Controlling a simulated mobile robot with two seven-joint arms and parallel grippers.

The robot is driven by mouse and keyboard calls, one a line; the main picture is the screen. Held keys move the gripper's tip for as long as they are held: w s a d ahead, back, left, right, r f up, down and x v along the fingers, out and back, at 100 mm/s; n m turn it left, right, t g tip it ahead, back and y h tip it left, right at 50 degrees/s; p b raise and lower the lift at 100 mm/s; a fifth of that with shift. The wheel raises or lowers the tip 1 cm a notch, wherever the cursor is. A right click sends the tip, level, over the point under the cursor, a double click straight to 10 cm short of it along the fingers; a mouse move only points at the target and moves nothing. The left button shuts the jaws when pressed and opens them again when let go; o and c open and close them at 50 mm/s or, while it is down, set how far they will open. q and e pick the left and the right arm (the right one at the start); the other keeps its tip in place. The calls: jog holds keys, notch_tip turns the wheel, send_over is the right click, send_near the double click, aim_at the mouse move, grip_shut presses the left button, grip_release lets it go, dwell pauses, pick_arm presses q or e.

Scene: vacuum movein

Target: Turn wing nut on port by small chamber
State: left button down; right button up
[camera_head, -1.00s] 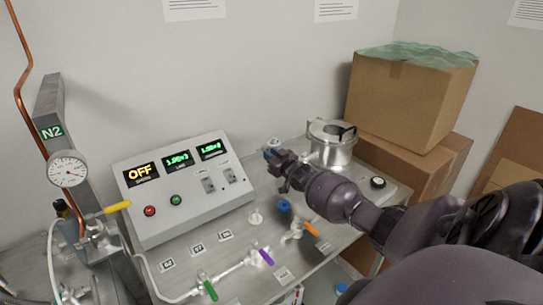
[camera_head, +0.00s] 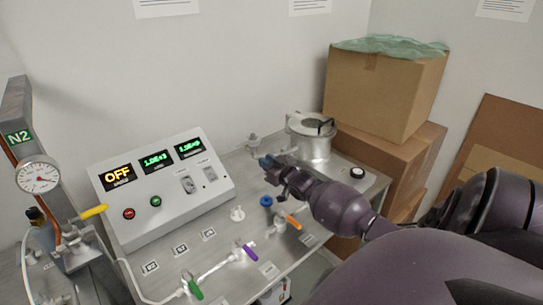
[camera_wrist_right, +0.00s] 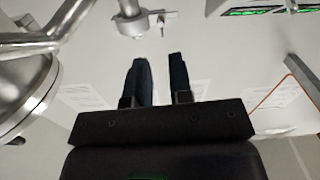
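The small chamber (camera_head: 309,147) is a silver cylinder at the back of the bench, with a metal port fitting (camera_head: 252,141) to its left. In the right wrist view, the chamber (camera_wrist_right: 22,95) fills the left edge. The port fitting with its clamp (camera_wrist_right: 133,22) shows at the top, and a small wing nut (camera_wrist_right: 162,22) sticks out on its right. My right gripper (camera_head: 266,162) is in front of the port, apart from it. Its dark fingers (camera_wrist_right: 160,62) are parted with nothing between them, pointing toward the fitting. My left gripper is out of view.
A grey control box (camera_head: 165,190) with lit displays stands left of the gripper. Valves with orange (camera_head: 294,222), purple (camera_head: 249,253) and green (camera_head: 195,290) handles lie nearer on the bench. Cardboard boxes (camera_head: 380,95) are stacked behind the chamber on the right.

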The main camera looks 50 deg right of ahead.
jog(key=shift+s+a, duration=0.1)
jog(key=shift+s, duration=1)
